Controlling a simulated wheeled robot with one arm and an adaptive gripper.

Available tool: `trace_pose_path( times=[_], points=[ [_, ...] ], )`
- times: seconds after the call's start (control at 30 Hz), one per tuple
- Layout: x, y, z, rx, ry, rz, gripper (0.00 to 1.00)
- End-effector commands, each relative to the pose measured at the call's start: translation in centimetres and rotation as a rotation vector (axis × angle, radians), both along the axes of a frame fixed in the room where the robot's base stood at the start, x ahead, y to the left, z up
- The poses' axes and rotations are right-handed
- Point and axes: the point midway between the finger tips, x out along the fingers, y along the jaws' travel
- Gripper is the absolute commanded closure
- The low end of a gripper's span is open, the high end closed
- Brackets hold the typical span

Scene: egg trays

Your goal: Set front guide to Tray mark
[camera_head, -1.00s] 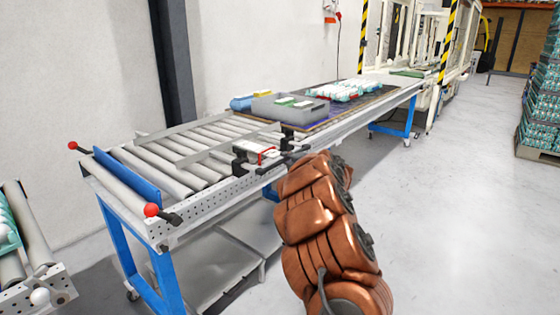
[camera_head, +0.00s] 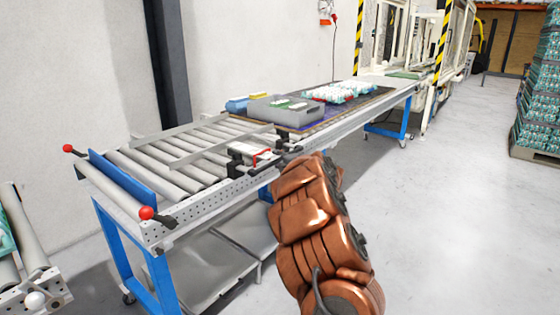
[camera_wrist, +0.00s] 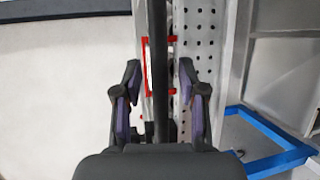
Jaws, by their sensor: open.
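My gripper (camera_wrist: 160,95) is open in the wrist view. Its two dark fingers with purple pads stand on either side of a dark upright bar (camera_wrist: 159,45), with gaps on both sides. Red marks (camera_wrist: 172,90) and a red-edged strip show beside the bar, on or near the perforated side rail (camera_wrist: 196,45). In the head view the front guide (camera_head: 205,154) is a grey rail above the rollers, with black clamps (camera_head: 235,160) at the near edge. A white plate with a red edge (camera_head: 262,153) lies between the clamps. My arm mostly hides the gripper there.
The roller conveyor (camera_head: 165,235) has a blue stop plate (camera_head: 124,178) and red knobs at its near end. A grey bin (camera_head: 285,112) and egg trays (camera_head: 345,91) sit farther along. A blue leg (camera_wrist: 270,145) stands below right.

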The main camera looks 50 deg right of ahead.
Motion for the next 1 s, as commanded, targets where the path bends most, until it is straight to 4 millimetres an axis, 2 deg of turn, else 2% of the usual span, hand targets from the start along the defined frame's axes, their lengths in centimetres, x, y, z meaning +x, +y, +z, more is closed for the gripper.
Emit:
trace_pose_path(
  times=[0.27, 0.8, 1.0],
  points=[
    [-1.3, 0.4, 0.2, 0.001, 0.003, -0.002, 0.59],
    [-8.4, 2.9, 1.7, 0.0, 0.001, -0.004, 0.59],
    [-10.3, 3.6, 2.0, -0.002, 0.0, -0.003, 0.59]
  ],
)
